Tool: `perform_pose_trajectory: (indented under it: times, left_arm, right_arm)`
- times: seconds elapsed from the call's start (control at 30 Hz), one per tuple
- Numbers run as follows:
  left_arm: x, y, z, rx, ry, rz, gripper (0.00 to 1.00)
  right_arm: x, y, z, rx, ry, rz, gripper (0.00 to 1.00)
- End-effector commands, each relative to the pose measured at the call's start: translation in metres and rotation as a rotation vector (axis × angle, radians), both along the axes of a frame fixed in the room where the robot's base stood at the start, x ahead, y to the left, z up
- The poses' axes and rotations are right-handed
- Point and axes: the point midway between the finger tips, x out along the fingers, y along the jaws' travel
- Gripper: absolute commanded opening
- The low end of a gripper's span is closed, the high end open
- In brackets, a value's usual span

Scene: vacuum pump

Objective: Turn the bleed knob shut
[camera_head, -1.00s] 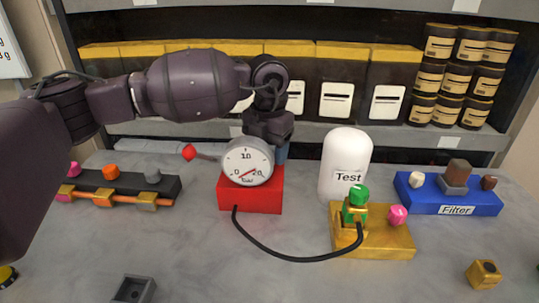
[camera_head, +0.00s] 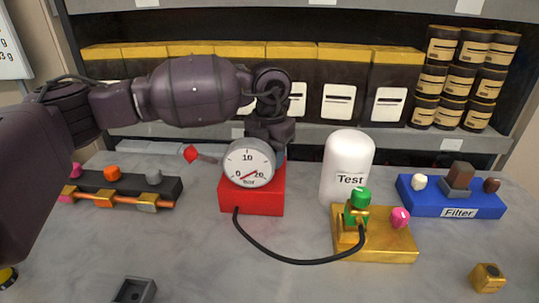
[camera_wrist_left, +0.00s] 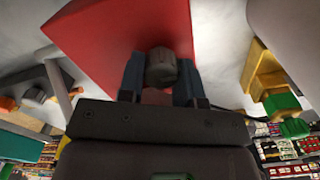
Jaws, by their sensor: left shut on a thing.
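A red block (camera_head: 252,197) stands mid-table with a round white gauge (camera_head: 248,162) on its front; the gauge needle points low, near the 20 mark. My left gripper (camera_wrist_left: 162,75) reaches down behind the gauge from above, and its fingers are mostly hidden in the head view. In the left wrist view, its two fingers are closed on opposite sides of a dark grey knob (camera_wrist_left: 162,65) at the red block, which looks to be the bleed knob. The knob is hidden in the head view. My right gripper is not in view.
A black hose (camera_head: 290,261) runs from the red block to a gold block (camera_head: 375,248) with green and pink fittings. A white Test tank (camera_head: 346,160) and a blue Filter block (camera_head: 450,200) stand right. A black valve rail (camera_head: 125,185) lies left. The front table is mostly clear.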

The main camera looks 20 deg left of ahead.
Motion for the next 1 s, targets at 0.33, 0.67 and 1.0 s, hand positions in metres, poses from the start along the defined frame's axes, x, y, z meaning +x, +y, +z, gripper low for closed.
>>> perform_pose_trajectory:
  times: [0.33, 0.67, 1.0]
  left_arm:
    - [0.0, 0.0, 0.003, 0.0, -0.002, -0.169, 0.08]
    - [0.0, 0.001, 0.003, 0.001, -0.002, -0.474, 0.08]
    - [0.001, 0.002, 0.002, 0.0, -0.001, -0.797, 0.08]
  right_arm:
    - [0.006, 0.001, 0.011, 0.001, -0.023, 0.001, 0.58]
    - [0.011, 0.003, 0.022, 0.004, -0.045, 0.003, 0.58]
    - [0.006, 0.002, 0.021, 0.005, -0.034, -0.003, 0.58]
